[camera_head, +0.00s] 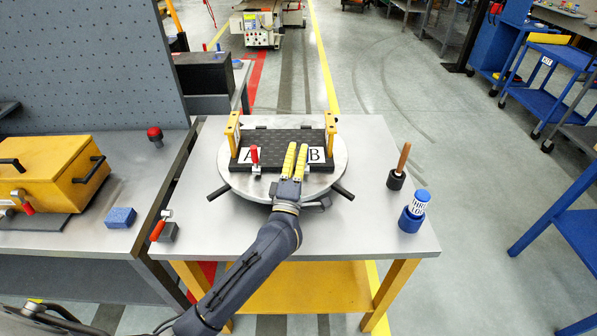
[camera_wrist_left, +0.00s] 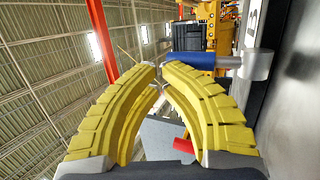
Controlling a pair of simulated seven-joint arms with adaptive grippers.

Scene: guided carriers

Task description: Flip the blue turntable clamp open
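The round grey turntable (camera_head: 232,176) sits on the table and carries a black plate (camera_head: 284,141) with white A and B labels. My left gripper (camera_head: 296,146) reaches over the turntable's front edge, its yellow fingers close together in front of the plate. In the left wrist view, the fingertips (camera_wrist_left: 161,70) nearly meet, with nothing seen between them. A blue clamp handle (camera_wrist_left: 195,60) on a metal shaft lies just beyond the tips; I cannot tell whether they touch. In the head view, the blue clamp cannot be made out near the gripper. My right gripper is not in view.
A red-handled clamp (camera_head: 254,157) stands left of my fingers. Yellow brackets (camera_head: 233,133) flank the plate. A wooden-handled tool (camera_head: 400,168) and blue bottle (camera_head: 413,212) stand at right. A yellow box (camera_head: 45,165) and blue block (camera_head: 120,217) are on the left bench.

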